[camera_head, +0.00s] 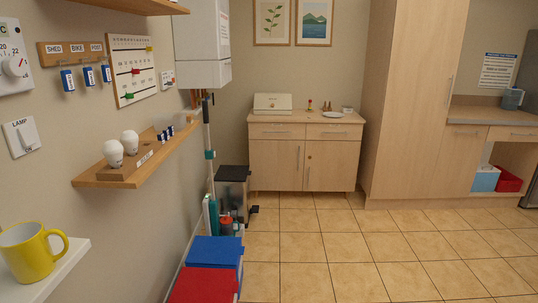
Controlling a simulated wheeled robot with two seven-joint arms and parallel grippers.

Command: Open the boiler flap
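The white boiler (203,74) hangs high on the left wall, with its top cut off by the picture's upper edge. Its front is seen at a steep angle. A paler panel (223,30) shows on it, but I cannot tell if this is the flap or whether it stands open. Pipes come out below the boiler. Neither of my grippers shows in the head view.
A wall shelf (115,181) with white bulbs juts out left, below the boiler. A yellow mug (27,254) stands on a white ledge at the lower left. Blue (215,250) and red (204,285) lidded bins line the wall. The tiled floor (350,250) is clear.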

